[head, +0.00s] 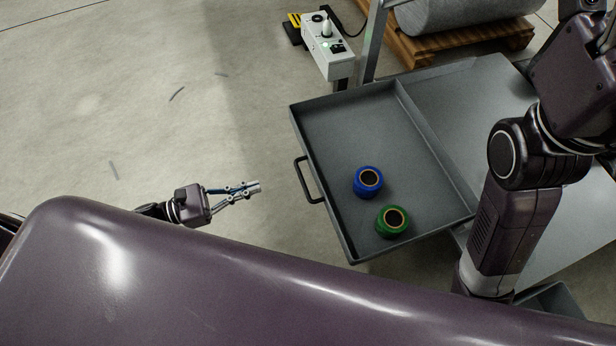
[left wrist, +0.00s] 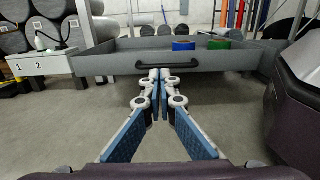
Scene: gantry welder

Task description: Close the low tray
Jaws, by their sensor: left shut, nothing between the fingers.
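The low tray (head: 350,120) is a grey, shallow drawer pulled out to the left from under a grey bench top. It has a black bar handle (head: 308,180) on its left front wall. A blue roll (head: 367,182) and a green roll (head: 392,221) lie in it. My left gripper (head: 256,187) is shut and empty, a short way left of the handle and apart from it. In the left wrist view the fingertips (left wrist: 160,74) point at the tray front, just below the handle (left wrist: 168,65). My right gripper is not in view; only my right arm shows at the right.
A control box (head: 327,48) on a post stands beyond the tray, with a yellow-black item beside it. A large grey cylinder (head: 455,12) rests on a wooden pallet (head: 465,45) at the back. The floor left of the tray is clear.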

